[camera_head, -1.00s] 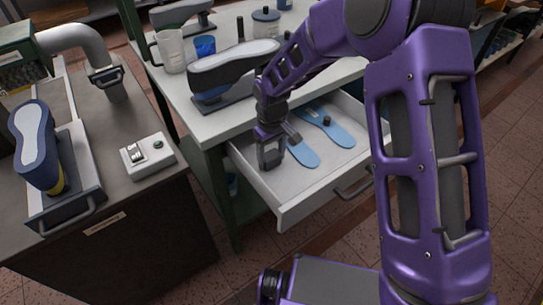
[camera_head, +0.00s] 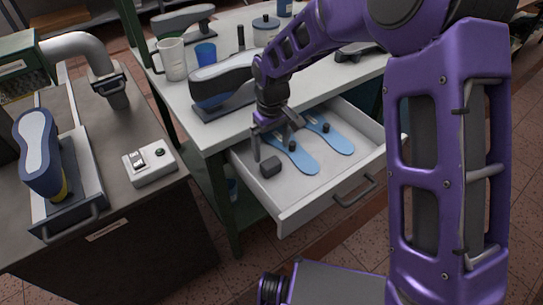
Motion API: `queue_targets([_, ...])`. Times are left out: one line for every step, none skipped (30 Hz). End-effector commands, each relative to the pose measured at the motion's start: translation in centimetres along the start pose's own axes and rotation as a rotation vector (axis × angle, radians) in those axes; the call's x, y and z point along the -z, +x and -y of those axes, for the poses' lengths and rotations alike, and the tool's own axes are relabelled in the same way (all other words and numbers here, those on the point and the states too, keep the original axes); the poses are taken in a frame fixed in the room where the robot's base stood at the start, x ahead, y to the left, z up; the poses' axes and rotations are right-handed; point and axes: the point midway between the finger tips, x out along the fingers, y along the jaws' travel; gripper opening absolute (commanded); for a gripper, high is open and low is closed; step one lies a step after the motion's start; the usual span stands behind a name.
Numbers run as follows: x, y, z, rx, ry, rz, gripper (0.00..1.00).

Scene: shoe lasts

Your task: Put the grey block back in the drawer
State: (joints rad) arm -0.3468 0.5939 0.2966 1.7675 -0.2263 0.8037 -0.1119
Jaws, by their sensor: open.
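The grey block (camera_head: 270,166) is a small dark grey piece lying on the floor of the open drawer (camera_head: 312,197), near its left side. My gripper (camera_head: 273,145) is open, pointing down over the drawer, just behind and above the block. Its fingers are spread and I see nothing between them. The block appears apart from the fingers, though one fingertip is close to it in the picture. Two blue insole shapes with dark knobs, a nearer one (camera_head: 301,161) and a farther one (camera_head: 338,141), lie in the drawer to the right of the block.
The white worktop (camera_head: 213,132) above the drawer holds a shoe last (camera_head: 222,84), a pale mug (camera_head: 173,60) and a blue cup (camera_head: 206,53). A dark bench at left carries a switch box (camera_head: 150,163) and another last (camera_head: 38,150). The drawer's front right floor is clear.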

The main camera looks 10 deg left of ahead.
Motion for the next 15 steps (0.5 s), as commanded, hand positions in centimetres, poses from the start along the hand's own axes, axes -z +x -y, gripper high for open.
queue_targets([0.1, -1.4, -0.1, -0.002, 0.001, -0.004, 0.98])
queue_targets([0.1, -1.9, -0.1, -0.001, 0.001, -0.003, 0.98])
queue_targets([0.1, -2.5, 0.0, -0.001, 0.001, -0.003, 0.98])
queue_targets([0.1, -3.0, 0.0, 0.0, 0.001, -0.003, 0.98])
queue_targets([0.0, -3.4, 0.0, 0.0, 0.0, -0.002, 0.98])
queue_targets([0.0, -3.8, 0.0, 0.0, 0.0, -0.002, 0.98])
queue_targets([0.0, -4.1, 0.0, 0.0, 0.0, -0.002, 0.98])
queue_targets([0.0, -4.3, 0.0, 0.0, 0.0, -0.001, 0.98])
queue_targets([0.0, -4.5, 0.0, 0.001, -0.001, 0.0, 0.98])
queue_targets([0.0, -4.7, 0.0, 0.001, -0.001, 0.0, 0.98])
queue_targets([0.0, -4.8, 0.0, 0.001, -0.001, 0.001, 0.98])
queue_targets([0.0, -4.8, 0.0, 0.001, -0.001, 0.001, 0.98])
queue_targets([0.0, -4.9, 0.0, 0.001, -0.001, 0.001, 0.98])
queue_targets([0.0, -4.9, 0.0, 0.001, -0.001, 0.001, 0.98])
queue_targets([0.0, -4.9, 0.0, 0.001, -0.001, 0.001, 0.98])
